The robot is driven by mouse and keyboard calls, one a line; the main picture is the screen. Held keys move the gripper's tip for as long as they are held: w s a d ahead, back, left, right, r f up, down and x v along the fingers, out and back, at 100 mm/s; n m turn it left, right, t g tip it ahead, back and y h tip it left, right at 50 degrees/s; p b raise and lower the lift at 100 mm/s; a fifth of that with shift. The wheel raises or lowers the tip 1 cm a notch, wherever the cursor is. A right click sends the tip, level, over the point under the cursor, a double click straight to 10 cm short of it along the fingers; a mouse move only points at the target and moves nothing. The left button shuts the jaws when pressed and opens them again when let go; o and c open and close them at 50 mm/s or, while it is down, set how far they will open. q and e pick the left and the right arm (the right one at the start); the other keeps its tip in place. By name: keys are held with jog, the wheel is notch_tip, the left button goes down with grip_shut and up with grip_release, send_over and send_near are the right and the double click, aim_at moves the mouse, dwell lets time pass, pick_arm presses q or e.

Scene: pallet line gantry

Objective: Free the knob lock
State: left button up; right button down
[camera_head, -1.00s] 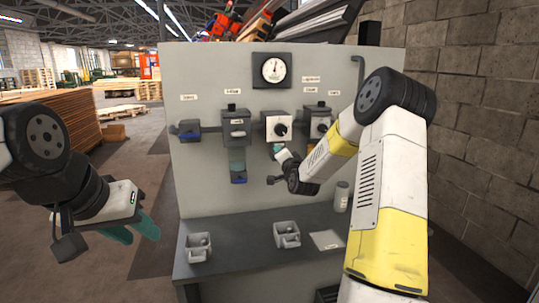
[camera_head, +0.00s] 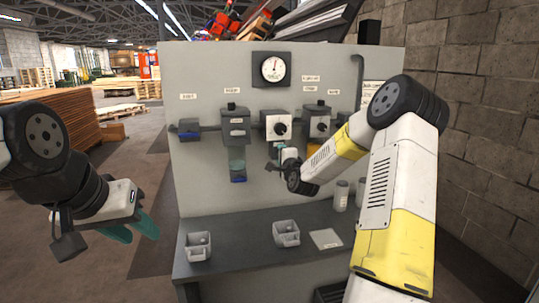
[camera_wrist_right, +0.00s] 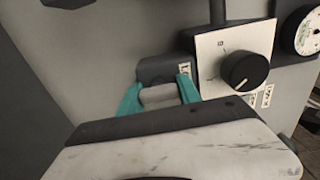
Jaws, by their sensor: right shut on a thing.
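The knob (camera_head: 280,129) is black and round on a white square plate of the panel; it also shows at the right in the right wrist view (camera_wrist_right: 246,71). Beside that plate in the wrist view, a small grey block (camera_wrist_right: 160,94), apparently the knob lock, sits below a dark housing (camera_wrist_right: 163,68). My right gripper (camera_wrist_right: 160,98) has its teal fingers on both sides of the block and is shut on it. In the head view my right gripper (camera_head: 275,151) is just below the knob plate. My left gripper (camera_head: 145,229) is open and empty, left of the bench.
A gauge (camera_head: 273,69) is above the knob.

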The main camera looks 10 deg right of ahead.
dwell(0.4)
jog(key=c, duration=0.8)
grip_release()
jog(key=shift+c, duration=0.2)
jog(key=s, duration=0.7)
jog(key=shift+s+d, duration=0.2)
jog(key=shift+s, duration=0.2)
jog(key=shift+a, duration=0.1)
